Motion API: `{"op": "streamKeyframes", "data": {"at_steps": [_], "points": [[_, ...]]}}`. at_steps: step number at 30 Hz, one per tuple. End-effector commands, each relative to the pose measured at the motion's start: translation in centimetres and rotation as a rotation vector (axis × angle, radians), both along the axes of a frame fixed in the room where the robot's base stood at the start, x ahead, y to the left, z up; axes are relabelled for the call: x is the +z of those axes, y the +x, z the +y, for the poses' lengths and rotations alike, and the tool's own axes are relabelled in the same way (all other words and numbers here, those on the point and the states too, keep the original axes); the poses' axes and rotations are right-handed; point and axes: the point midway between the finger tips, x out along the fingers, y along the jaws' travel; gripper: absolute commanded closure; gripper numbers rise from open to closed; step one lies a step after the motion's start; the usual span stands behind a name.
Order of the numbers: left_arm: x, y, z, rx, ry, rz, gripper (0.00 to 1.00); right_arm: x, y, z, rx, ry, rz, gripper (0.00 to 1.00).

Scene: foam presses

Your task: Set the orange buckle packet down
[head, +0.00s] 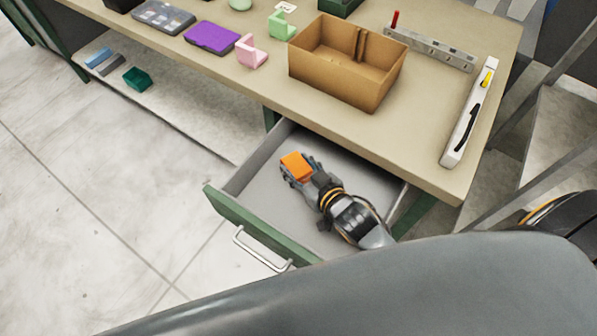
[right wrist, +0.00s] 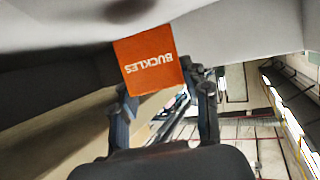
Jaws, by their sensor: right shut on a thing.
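The orange buckle packet (head: 295,164) is inside the open drawer (head: 246,231), in its left part in the head view. My right gripper (head: 299,174) reaches into the drawer from the right and is shut on the packet. In the right wrist view, the packet (right wrist: 148,58) sits between the two fingers, its "BUCKLES" lettering upside down. I cannot tell whether the packet touches the drawer floor. My left gripper is not in view.
The tabletop (head: 430,148) above the drawer holds a brown open box (head: 330,82), a white level-like bar (head: 468,112), a purple case (head: 212,37) and pink and green brackets. The drawer looks otherwise empty.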

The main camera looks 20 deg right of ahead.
Motion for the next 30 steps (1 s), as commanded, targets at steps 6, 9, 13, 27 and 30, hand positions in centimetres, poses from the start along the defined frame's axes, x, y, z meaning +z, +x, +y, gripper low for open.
{"op": "streamKeyframes", "data": {"at_steps": [6,9,13,27,30], "points": [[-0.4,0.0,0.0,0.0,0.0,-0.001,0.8,-2.8,-0.1,0.0,0.0,0.001,0.001,0.9],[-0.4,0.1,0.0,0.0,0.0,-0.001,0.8,-2.9,-0.1,0.0,0.0,0.001,-0.002,0.9],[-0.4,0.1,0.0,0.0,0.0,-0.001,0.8,-2.8,-0.1,0.0,0.0,0.001,-0.001,0.9],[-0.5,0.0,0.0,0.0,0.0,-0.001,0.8,-3.1,-0.1,0.0,0.0,0.0,0.001,0.31],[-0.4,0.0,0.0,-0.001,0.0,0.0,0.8,-3.0,-0.1,0.0,0.0,0.0,0.001,0.31]]}}
